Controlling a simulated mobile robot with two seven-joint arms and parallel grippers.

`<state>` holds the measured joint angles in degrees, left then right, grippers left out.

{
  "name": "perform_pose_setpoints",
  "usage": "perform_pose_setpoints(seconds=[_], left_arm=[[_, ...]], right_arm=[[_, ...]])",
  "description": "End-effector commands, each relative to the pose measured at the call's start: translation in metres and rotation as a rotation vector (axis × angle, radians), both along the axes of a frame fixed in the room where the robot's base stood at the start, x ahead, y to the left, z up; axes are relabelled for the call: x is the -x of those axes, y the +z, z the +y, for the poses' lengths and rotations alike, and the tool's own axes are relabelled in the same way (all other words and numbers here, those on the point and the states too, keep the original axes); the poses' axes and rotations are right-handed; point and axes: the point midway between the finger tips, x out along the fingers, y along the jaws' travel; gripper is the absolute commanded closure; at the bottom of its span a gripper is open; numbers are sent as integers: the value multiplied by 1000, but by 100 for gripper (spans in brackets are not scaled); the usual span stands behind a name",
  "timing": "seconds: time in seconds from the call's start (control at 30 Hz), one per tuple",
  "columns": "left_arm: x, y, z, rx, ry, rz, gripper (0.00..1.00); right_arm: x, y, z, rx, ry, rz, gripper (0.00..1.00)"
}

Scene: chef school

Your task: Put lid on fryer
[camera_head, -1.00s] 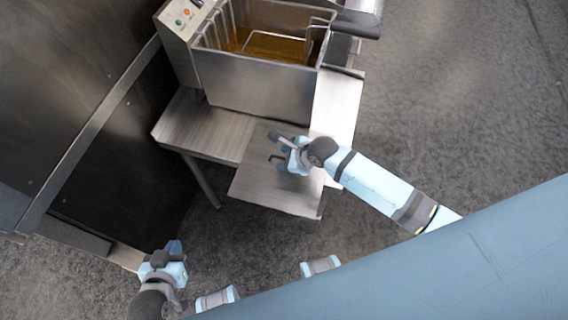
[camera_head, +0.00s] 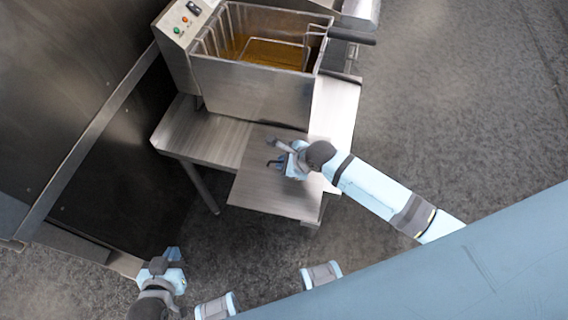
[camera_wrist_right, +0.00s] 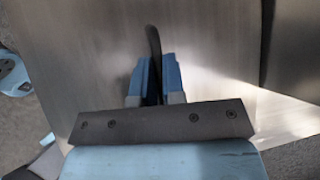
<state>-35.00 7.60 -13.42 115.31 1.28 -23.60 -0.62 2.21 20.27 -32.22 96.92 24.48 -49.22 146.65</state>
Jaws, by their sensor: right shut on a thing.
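The fryer (camera_head: 255,88) is a steel box at the top of the head view, open on top, with brown oil and a wire basket (camera_head: 275,53) in it. The lid (camera_head: 268,193) is a flat steel plate with a dark handle, lying at the front of the steel table. My right gripper (camera_head: 283,162) is over the lid. In the right wrist view the gripper (camera_wrist_right: 155,82) is shut on the lid's dark handle (camera_wrist_right: 153,42), with the plate filling the view behind. My left gripper (camera_head: 175,262) is low at the left, away from the table; its fingers are too small to judge.
The steel table (camera_head: 205,135) carries the fryer and has bare room at its left. A control box (camera_head: 184,30) with buttons stands at the fryer's left. A dark basket handle (camera_head: 350,37) sticks out to the right. A dark steel cabinet (camera_head: 75,110) fills the left side.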

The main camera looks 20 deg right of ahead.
Motion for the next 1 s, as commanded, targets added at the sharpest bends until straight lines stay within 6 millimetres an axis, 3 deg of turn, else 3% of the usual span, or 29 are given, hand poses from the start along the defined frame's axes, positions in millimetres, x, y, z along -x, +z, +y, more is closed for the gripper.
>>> perform_pose_setpoints(seconds=[0.27, 1.0], left_arm=[[0, 7, 0, -2, -2, -7, 100], [4, 15, 2, -20, -11, -10, 100]], right_arm=[[-1, 44, 1, -4, -1, -4, 100], [-1, 198, 0, -4, -1, -6, 100]])
